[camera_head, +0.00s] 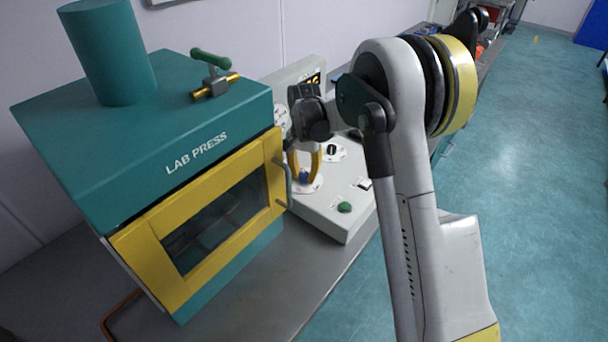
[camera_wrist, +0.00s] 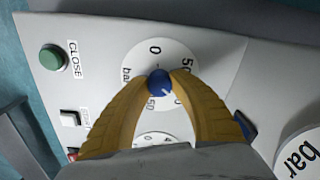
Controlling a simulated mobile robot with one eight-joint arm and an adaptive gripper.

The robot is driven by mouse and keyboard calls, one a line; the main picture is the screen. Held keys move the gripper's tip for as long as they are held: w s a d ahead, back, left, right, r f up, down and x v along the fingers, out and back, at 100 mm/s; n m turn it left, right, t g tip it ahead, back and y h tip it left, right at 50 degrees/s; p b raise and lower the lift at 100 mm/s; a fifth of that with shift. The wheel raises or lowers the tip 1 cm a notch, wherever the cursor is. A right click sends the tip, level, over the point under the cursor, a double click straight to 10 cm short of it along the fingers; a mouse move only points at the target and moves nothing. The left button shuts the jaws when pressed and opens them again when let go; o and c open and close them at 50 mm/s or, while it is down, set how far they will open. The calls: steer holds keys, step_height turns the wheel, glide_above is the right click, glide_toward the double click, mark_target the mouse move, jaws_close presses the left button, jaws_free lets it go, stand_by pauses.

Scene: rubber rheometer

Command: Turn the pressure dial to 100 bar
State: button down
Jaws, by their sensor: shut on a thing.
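The pressure dial has a small blue knob (camera_wrist: 159,82) at the middle of a white round scale (camera_wrist: 142,58) marked "bar". In the wrist view, 0 and 50 show on the scale; other numbers are partly hidden by my fingers. A pale mark on the knob seems to point to the lower right, but I cannot read its exact value. My gripper (camera_wrist: 160,78) is shut on the knob with its yellow fingers on two sides. In the head view, my gripper (camera_head: 303,174) reaches down to the blue knob (camera_head: 304,177) on the sloping panel.
The panel (camera_head: 327,208) also carries a green CLOSE button (camera_head: 345,207), a white rocker switch (camera_head: 365,184) and a black knob (camera_head: 332,150).

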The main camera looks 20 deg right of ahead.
mark_target(304, 174)
steer(key=c, duration=1.1)
jaws_free()
step_height(304, 174, up, 12)
